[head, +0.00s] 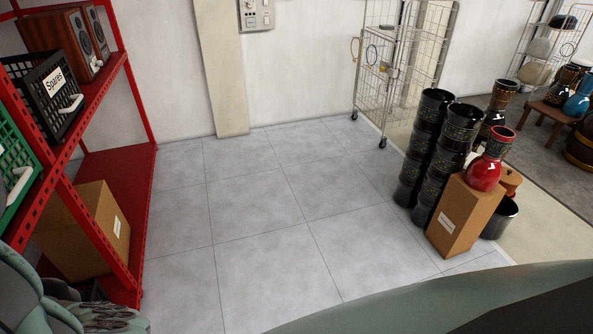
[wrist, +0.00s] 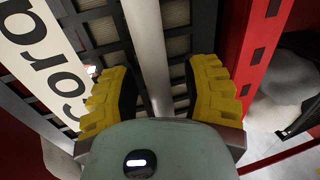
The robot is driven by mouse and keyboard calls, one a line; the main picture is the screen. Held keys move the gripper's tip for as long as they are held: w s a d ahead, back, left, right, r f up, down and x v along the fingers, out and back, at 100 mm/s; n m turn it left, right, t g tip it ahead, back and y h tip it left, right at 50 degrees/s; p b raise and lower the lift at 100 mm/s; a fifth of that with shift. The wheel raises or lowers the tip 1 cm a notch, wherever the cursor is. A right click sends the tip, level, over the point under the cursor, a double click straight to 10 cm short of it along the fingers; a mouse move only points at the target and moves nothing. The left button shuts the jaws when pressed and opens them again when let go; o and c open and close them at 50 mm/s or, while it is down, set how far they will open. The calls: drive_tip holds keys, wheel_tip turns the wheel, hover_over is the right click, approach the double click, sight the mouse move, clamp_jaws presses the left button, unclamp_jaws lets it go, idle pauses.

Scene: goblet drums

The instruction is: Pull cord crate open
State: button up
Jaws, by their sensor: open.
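The cord crate (wrist: 103,32) fills the upper part of the wrist view, with dark slatted walls. Its white label (wrist: 42,55) reads "Cord", partly cut off at the left. A pale grey bar handle (wrist: 148,50) runs down its front. My gripper (wrist: 160,82) is open, with one yellow-padded finger on each side of the handle. Neither finger is clearly touching it. In the head view my gripper cannot be made out, and I cannot pick out the "Cord" label there.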

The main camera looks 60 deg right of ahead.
drive_tip(key=shift+a, duration=0.1)
drive_tip(key=shift+c, duration=0.2)
clamp_jaws()
idle(0.6)
